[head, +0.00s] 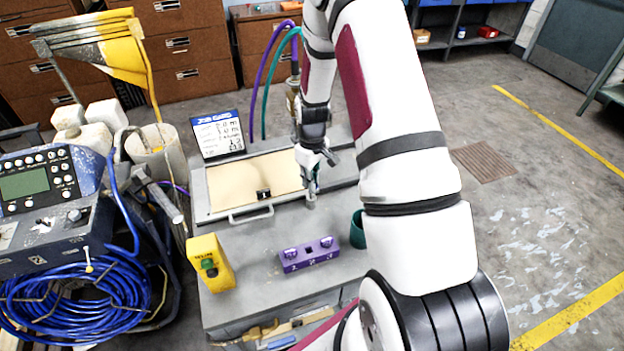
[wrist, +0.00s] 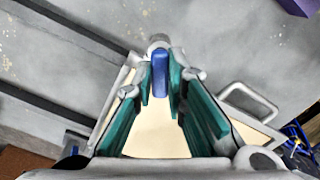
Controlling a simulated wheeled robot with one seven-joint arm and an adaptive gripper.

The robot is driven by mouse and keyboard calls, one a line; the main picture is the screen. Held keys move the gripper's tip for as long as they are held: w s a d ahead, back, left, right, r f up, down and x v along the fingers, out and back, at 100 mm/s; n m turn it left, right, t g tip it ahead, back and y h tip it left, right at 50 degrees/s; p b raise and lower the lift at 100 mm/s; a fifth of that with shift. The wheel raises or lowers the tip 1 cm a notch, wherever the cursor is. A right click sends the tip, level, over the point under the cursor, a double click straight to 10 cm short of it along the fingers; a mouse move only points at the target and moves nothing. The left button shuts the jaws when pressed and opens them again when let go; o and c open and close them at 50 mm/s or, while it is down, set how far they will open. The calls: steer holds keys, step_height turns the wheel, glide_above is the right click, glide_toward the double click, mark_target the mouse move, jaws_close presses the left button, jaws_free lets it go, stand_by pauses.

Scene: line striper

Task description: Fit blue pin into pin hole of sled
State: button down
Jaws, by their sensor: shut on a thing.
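The blue pin (wrist: 160,73) is between the fingertips of my gripper (wrist: 160,88) in the wrist view. The teal finger pads close in on both sides of it. A grey rounded end (wrist: 158,42) shows just past the blue part. In the head view my gripper (head: 311,178) points down over the front right of the shallow tray with the beige panel (head: 235,185). A grey tip (head: 311,198) hangs below the fingers, above the grey bench. I cannot make out for certain which part is the sled, and no pin hole shows clearly.
A purple block (head: 297,262) with two round knobs and a dark square opening stands on the bench front. A yellow box with a green button (head: 210,262) is at left, a dark green cup (head: 358,230) at right. A sign (head: 218,133) stands behind the tray.

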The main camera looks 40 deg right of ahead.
steer(key=shift+r, duration=0.25)
stand_by(1.2)
steer(key=shift+s+a+f, duration=0.1)
steer(key=shift+f, duration=0.25)
stand_by(1.8)
steer(key=shift+r+p, duration=0.3)
stand_by(0.7)
steer(key=shift+f, duration=0.3)
stand_by(2.1)
steer(key=shift+r, duration=0.35)
steer(key=c, duration=1.5)
jaws_free()
steer(key=shift+c, duration=0.2)
